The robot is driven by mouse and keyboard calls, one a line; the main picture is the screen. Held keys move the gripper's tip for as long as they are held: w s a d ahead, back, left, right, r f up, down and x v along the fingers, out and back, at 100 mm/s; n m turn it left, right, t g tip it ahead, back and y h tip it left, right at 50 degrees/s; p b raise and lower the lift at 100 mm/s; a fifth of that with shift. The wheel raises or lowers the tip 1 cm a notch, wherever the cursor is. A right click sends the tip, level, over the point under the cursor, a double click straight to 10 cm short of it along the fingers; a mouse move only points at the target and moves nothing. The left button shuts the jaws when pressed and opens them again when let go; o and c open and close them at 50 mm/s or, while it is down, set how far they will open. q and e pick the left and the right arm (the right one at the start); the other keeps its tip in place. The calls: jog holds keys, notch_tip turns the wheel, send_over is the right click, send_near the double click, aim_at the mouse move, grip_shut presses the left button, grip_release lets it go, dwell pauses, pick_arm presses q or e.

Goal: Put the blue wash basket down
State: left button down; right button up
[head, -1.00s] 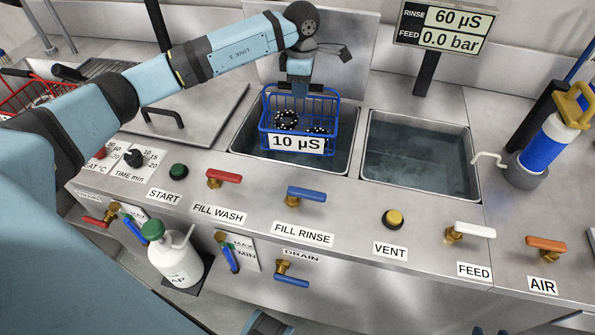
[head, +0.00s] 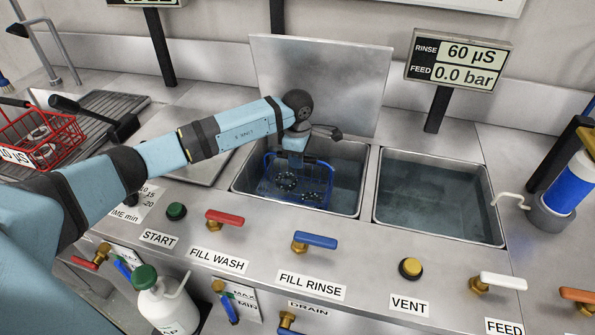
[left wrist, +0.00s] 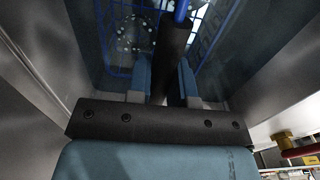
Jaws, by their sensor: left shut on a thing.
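The blue wash basket (head: 318,190) is down inside the left sink basin (head: 351,177), below its rim, with round dark parts in it. Its blue mesh also shows in the left wrist view (left wrist: 200,40). My left gripper (head: 292,157) is over the basin, shut on the basket's dark handle grip (left wrist: 175,50), which stands between the two fingers in the left wrist view. Whether the basket touches the basin floor I cannot tell. My right gripper is not in view.
A second basin (head: 435,195) with water lies to the right. An upright lid (head: 330,85) stands behind the left basin. Valve handles and buttons line the front panel. A red basket (head: 50,140) sits on a drainer at the left.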

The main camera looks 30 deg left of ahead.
pick_arm(q)
jog(key=shift+f, duration=1.7)
jog(key=shift+f+b, duration=0.2)
jog(key=shift+b, duration=0.15)
jog(key=c, duration=1)
grip_release()
notch_tip(320, 180, up, 12)
jog(key=shift+r+p, duration=0.2)
jog(key=shift+p, duration=0.75)
jog(key=shift+f, duration=0.1)
